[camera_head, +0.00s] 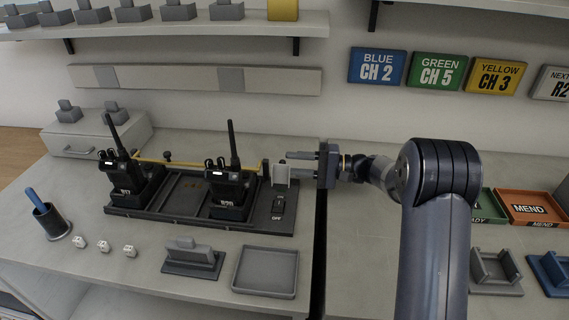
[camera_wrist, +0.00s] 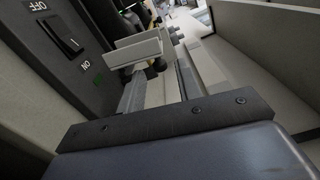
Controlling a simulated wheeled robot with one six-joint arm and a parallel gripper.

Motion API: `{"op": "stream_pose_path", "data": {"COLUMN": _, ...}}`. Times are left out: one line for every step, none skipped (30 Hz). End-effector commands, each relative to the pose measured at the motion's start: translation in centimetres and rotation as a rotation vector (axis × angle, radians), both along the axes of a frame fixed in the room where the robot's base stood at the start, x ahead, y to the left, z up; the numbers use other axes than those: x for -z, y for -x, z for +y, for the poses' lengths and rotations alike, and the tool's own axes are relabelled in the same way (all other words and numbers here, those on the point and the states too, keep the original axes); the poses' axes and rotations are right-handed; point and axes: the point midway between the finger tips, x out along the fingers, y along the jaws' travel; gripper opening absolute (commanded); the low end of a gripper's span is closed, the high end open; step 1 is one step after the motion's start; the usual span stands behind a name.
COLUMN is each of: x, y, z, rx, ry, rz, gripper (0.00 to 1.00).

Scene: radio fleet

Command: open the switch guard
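The switch guard (camera_head: 281,175) is a pale grey flap at the right end of the black radio charger (camera_head: 155,208). It stands raised behind the dark switch (camera_head: 278,204), which is uncovered beside an OFF label. In the wrist view the guard (camera_wrist: 137,48) stands out from the panel beside the switch (camera_wrist: 72,34), between OFF and ON marks. My gripper (camera_head: 290,160) is level, coming from the right, with its fingertips close to the guard's upper edge. Its fingers are apart with nothing seen between them. I cannot tell whether a finger touches the guard.
Two black radios (camera_head: 122,170) (camera_head: 229,180) with upright antennas stand in the charger, left of the guard. A grey tray (camera_head: 266,291), a grey block stand (camera_head: 193,268) and small white dice lie in front. A narrow dark gap splits the counter just right of the charger.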

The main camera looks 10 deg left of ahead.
Motion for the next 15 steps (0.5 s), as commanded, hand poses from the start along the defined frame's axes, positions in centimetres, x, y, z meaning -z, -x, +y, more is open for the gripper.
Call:
{"op": "stream_pose_path", "data": {"x": 0.1, "y": -0.2, "z": -1.3, "rx": 0.005, "ry": 0.001, "rz": 0.000, "gripper": 0.33}}
{"op": "stream_pose_path", "data": {"x": 0.1, "y": -0.2, "z": -1.9, "rx": 0.004, "ry": 0.000, "rz": 0.000, "gripper": 0.33}}
{"op": "stream_pose_path", "data": {"x": 0.1, "y": -0.3, "z": -2.7, "rx": 0.005, "ry": 0.000, "rz": 0.000, "gripper": 0.33}}
{"op": "stream_pose_path", "data": {"x": 0.1, "y": -0.3, "z": -3.3, "rx": 0.004, "ry": 0.001, "rz": 0.000, "gripper": 0.33}}
{"op": "stream_pose_path", "data": {"x": 0.1, "y": -0.3, "z": -3.8, "rx": 0.003, "ry": 0.000, "rz": 0.000, "gripper": 0.33}}
{"op": "stream_pose_path", "data": {"x": 0.1, "y": -0.3, "z": -4.5, "rx": 0.004, "ry": 0.001, "rz": 0.000, "gripper": 0.33}}
{"op": "stream_pose_path", "data": {"x": 0.1, "y": -0.3, "z": -5.0, "rx": 0.003, "ry": 0.000, "rz": 0.001, "gripper": 0.33}}
{"op": "stream_pose_path", "data": {"x": 0.1, "y": -0.4, "z": -5.4, "rx": 0.003, "ry": -0.001, "rz": 0.001, "gripper": 0.33}}
{"op": "stream_pose_path", "data": {"x": 0.1, "y": -0.4, "z": -5.9, "rx": 0.003, "ry": 0.000, "rz": 0.001, "gripper": 0.33}}
{"op": "stream_pose_path", "data": {"x": 0.1, "y": -0.4, "z": -6.2, "rx": 0.002, "ry": 0.000, "rz": 0.001, "gripper": 0.33}}
{"op": "stream_pose_path", "data": {"x": 0.1, "y": -0.4, "z": -6.4, "rx": 0.002, "ry": 0.001, "rz": 0.001, "gripper": 0.33}}
{"op": "stream_pose_path", "data": {"x": 0.1, "y": -0.4, "z": -6.7, "rx": 0.001, "ry": 0.001, "rz": 0.001, "gripper": 0.33}}
{"op": "stream_pose_path", "data": {"x": 0.1, "y": -0.4, "z": -6.9, "rx": 0.001, "ry": 0.001, "rz": 0.001, "gripper": 0.33}}
{"op": "stream_pose_path", "data": {"x": 0.1, "y": -0.4, "z": -7.0, "rx": 0.000, "ry": 0.000, "rz": 0.001, "gripper": 0.33}}
{"op": "stream_pose_path", "data": {"x": 0.1, "y": -0.4, "z": -7.1, "rx": 0.000, "ry": 0.000, "rz": 0.001, "gripper": 0.33}}
